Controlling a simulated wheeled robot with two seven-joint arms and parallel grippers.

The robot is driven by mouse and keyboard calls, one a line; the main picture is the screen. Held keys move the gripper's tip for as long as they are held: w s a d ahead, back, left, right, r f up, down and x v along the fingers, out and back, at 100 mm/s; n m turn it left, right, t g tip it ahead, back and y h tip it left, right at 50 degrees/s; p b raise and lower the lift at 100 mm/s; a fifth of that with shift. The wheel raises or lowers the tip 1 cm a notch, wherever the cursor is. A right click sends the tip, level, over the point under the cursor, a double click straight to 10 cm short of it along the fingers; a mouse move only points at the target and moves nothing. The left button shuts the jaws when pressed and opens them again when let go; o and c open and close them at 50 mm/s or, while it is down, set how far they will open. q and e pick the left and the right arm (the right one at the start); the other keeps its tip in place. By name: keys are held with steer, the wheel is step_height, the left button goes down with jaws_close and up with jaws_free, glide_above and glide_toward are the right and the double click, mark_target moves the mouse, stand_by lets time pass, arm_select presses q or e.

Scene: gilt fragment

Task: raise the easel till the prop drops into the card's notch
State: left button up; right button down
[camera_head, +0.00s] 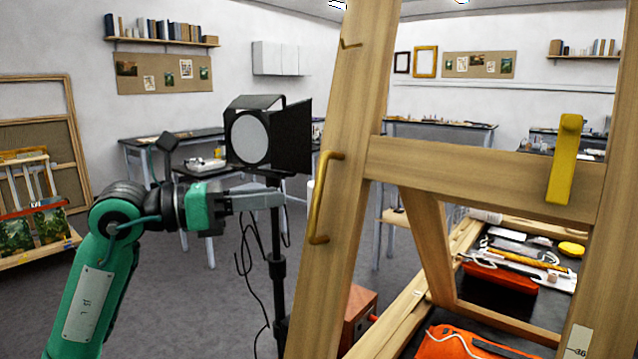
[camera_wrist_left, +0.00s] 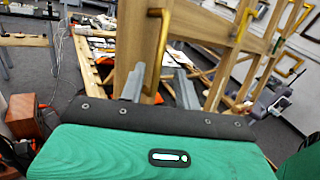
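The wooden easel (camera_head: 345,165) stands large at the right of the head view, with a crossbar (camera_head: 470,175) between its posts. A brass handle (camera_head: 318,200) is fixed to its near left post. My left gripper (camera_head: 284,199) is left of this handle, at about its height. In the left wrist view the open fingers (camera_wrist_left: 160,84) point at the handle (camera_wrist_left: 153,55), which shows between them; I see no grip on it. A yellow piece (camera_head: 566,160) hangs on the crossbar; I cannot tell whether it is the prop. A pale card marked 36 (camera_head: 577,345) is at the lower right; no notch is clear.
A black studio lamp (camera_head: 262,137) on a stand is just behind my left gripper. A red-brown box (camera_head: 358,315) is low by the easel. An orange cloth (camera_head: 450,345) and tools lie beyond the frame. Grey floor (camera_head: 200,300) is open at the left.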

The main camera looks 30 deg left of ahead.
mark_target(318, 207)
arm_select(q)
steer(key=shift+p+x, duration=1.9)
steer(key=shift+x, duration=2.45)
jaws_close()
